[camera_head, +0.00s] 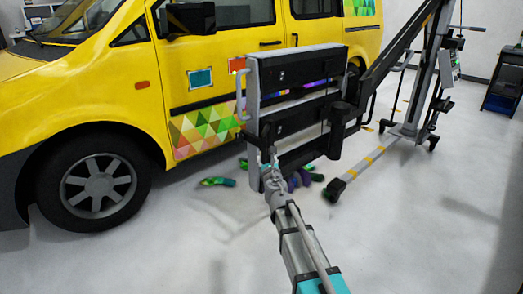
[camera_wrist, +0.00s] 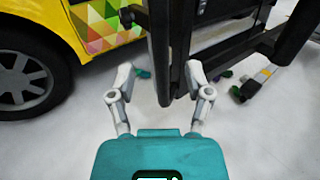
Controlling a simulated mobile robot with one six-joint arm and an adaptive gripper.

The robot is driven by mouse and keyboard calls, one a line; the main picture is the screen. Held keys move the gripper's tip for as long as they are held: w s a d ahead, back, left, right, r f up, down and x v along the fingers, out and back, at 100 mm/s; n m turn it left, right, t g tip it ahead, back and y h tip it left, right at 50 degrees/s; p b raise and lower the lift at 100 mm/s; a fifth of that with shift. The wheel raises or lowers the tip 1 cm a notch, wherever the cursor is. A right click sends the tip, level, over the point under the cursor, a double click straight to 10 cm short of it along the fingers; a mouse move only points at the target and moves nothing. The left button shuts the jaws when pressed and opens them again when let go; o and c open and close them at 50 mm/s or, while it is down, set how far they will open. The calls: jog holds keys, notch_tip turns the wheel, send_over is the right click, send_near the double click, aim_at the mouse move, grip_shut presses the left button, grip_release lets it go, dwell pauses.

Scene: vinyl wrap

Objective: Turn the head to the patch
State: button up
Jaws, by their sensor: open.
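The head (camera_head: 297,78) is a grey-framed black panel unit on a dark boom, in front of the yellow van (camera_head: 100,95). My gripper (camera_head: 267,165) is open at the head's lower left edge. In the wrist view, my gripper (camera_wrist: 160,73) has its fingers apart, with an upright dark bar (camera_wrist: 158,30) of the head between them in the picture. I cannot tell whether they touch it.
The boom hangs from a wheeled stand (camera_head: 415,100) at right, with a floor leg (camera_head: 365,163) reaching forward. Crumpled coloured wrap (camera_head: 218,181) lies on the floor under the head. A dark cart (camera_head: 503,82) stands far right. Front and right floor is clear.

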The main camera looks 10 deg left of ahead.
aim_at(264, 151)
jog(key=x, duration=0.7)
jog(key=shift+w+a, duration=0.1)
jog(key=shift+w, duration=0.25)
jog(key=shift+c, duration=0.2)
grip_shut()
